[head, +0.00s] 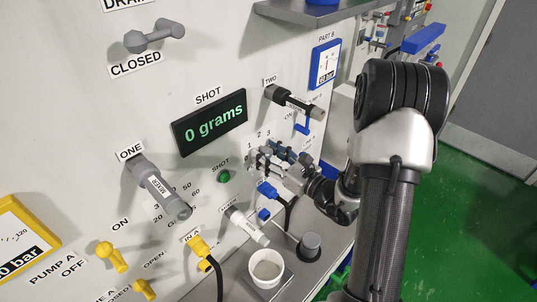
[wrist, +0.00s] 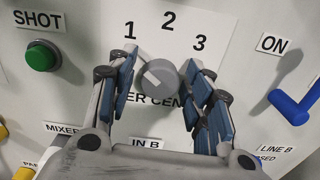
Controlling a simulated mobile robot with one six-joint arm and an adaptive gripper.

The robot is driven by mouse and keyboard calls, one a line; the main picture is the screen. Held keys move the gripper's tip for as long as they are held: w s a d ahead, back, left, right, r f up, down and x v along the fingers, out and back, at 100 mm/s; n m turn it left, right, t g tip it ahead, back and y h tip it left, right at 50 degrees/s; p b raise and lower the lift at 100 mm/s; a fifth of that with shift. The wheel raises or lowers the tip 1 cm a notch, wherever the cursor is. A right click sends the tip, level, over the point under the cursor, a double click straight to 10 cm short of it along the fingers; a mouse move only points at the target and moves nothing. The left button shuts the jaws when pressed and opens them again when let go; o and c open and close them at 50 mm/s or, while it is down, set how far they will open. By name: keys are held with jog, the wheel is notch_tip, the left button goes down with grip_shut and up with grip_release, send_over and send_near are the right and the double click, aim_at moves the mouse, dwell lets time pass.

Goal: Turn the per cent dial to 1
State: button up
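The per cent dial (wrist: 160,76) is a small round grey knob on the white panel, under the printed numbers 1, 2 and 3. A pale mark shows on its face, but I cannot tell for sure which number it points to. My gripper (wrist: 160,72) is open, with one blue-padded finger on each side of the dial. A gap shows at the left finger; the right finger is very close, and I cannot tell if it touches. In the head view my gripper (head: 268,158) is at the panel below the numbers and hides most of the dial.
A green SHOT button (wrist: 42,55) is left of the dial, and a blue lever (wrist: 293,103) is to the right. In the head view, the display (head: 211,122) reads 0 grams.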

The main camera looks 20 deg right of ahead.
jog(key=c, duration=0.9)
jog(key=shift+o, duration=0.2)
jog(key=shift+m+p, duration=0.5)
jog(key=shift+m, duration=0.3)
jog(key=o, duration=1.1)
jog(key=v, duration=1.2)
